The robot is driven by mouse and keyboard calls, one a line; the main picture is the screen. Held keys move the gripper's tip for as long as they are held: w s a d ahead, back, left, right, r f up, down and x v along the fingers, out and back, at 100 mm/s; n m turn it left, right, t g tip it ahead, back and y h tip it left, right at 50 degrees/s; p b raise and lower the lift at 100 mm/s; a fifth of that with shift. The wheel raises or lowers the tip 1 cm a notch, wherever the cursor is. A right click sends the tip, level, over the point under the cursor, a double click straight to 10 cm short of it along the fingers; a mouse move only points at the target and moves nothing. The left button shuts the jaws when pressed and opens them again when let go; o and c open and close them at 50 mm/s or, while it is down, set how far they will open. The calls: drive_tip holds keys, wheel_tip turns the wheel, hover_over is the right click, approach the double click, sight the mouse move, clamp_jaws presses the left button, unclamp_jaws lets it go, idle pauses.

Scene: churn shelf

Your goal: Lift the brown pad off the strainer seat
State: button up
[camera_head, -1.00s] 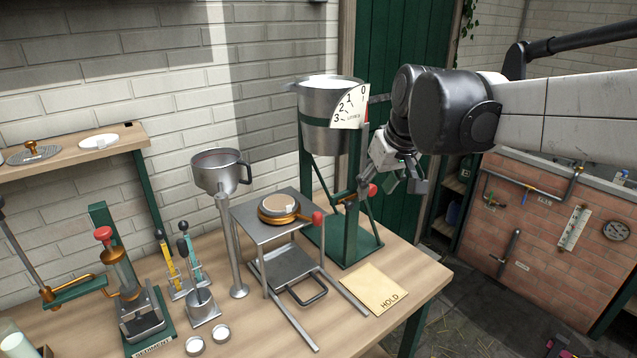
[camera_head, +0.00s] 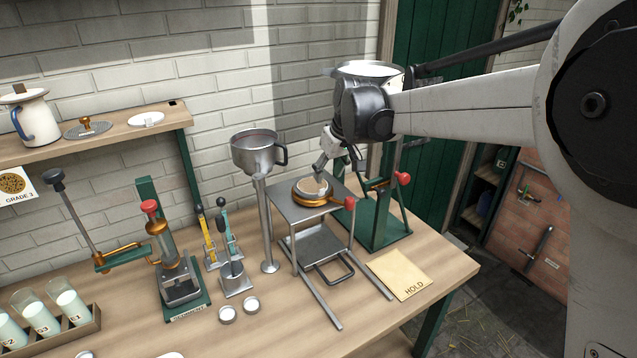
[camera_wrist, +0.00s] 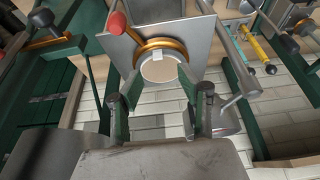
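The brown pad (camera_head: 318,191) is a round tan disc with a small pale tab (camera_wrist: 157,55). It lies in the brass-rimmed strainer seat (camera_head: 308,201) on top of a steel stand. In the wrist view, the pad (camera_wrist: 160,71) shows ahead between the fingers, with the brass rim (camera_wrist: 152,45) around its far side. My gripper (camera_head: 323,170) is just above the seat in the head view, partly covering it. In the wrist view, my gripper (camera_wrist: 160,88) is open, one finger to each side of the pad. I cannot tell whether the fingers touch it.
A red knob (camera_head: 349,203) sticks out beside the seat. A steel funnel cup (camera_head: 257,152) on a post stands to the left. A green-framed vessel stand (camera_head: 380,225) is close behind on the right. A HOLD card (camera_head: 400,275) lies on the bench at front right.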

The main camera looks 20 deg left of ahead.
sight(323, 190)
drive_tip(key=shift+w+p+x, duration=0.15)
drive_tip(key=shift+p+x, duration=0.25)
drive_tip(key=shift+x, duration=1.7)
drive_tip(key=shift+w+p+x, duration=0.15)
drive_tip(key=shift+p+x, duration=0.25)
drive_tip(key=shift+x, duration=1.7)
drive_tip(key=shift+r, duration=0.1)
drive_tip(key=shift+d, duration=0.1)
drive_tip(key=c, duration=0.9)
